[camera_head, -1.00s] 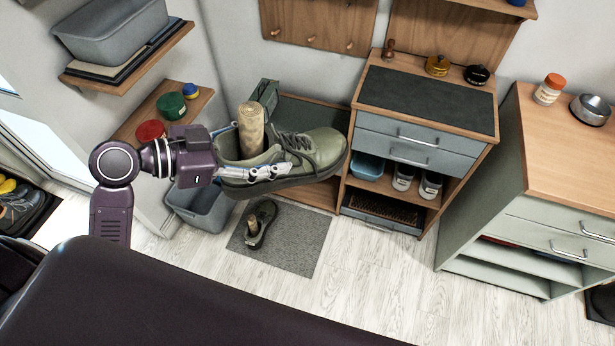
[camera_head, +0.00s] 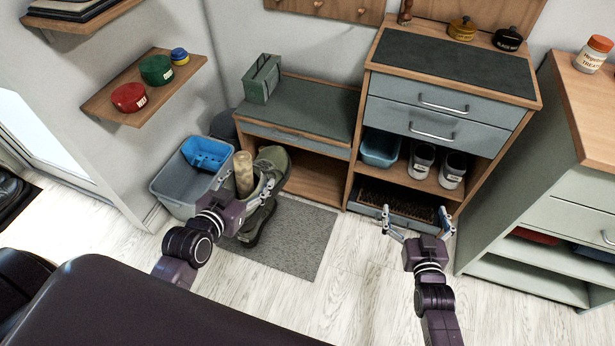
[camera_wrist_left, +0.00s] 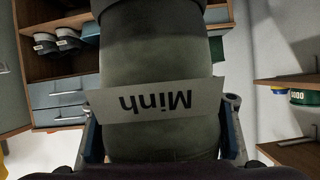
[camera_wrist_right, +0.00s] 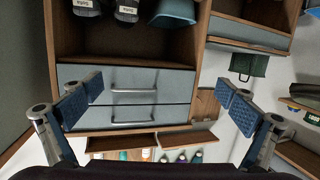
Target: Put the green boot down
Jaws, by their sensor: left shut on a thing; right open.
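The green boot (camera_head: 272,162) is held by my left gripper (camera_head: 262,188), which is shut on it. The boot appears above the left part of the grey mat (camera_head: 303,240); I cannot tell whether it touches anything. A tan roll (camera_head: 243,173) stands at its opening. In the left wrist view the grey-green boot surface (camera_wrist_left: 160,55) fills the middle, with a "Minh" label (camera_wrist_left: 157,102) upside down. My right gripper (camera_head: 418,222) is open and empty in front of the drawer cabinet.
A low bench (camera_head: 318,108) with a green box (camera_head: 262,78) is behind. The drawer cabinet (camera_head: 445,90) stands right of it. Pale floor (camera_head: 345,290) in front is clear.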

